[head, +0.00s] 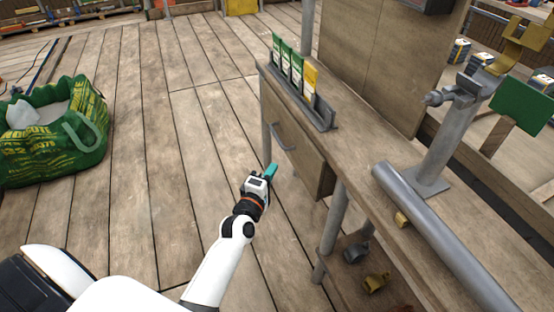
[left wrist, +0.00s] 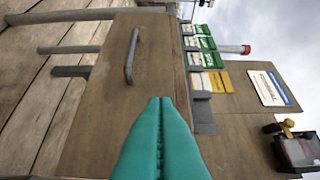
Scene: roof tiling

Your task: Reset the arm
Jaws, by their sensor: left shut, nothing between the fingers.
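My left arm reaches in from the bottom left of the head view. Its gripper (head: 270,171) has teal fingers and hangs over the floor, just left of the workbench drawer (head: 297,150). In the left wrist view the teal fingers (left wrist: 160,105) are pressed together with nothing between them. They point toward the drawer front, which has a grey handle (left wrist: 131,56). The drawer looks shut. I cannot tell the exact gap between the fingertips and the drawer front. My right gripper does not show in either view.
The wooden workbench (head: 352,150) carries a rack of green and yellow packets (head: 293,72), a grey pipe (head: 440,238) and a grey post. Its legs and lower shelf stand right of my arm. A green bag (head: 50,130) sits on the left. The plank floor between is clear.

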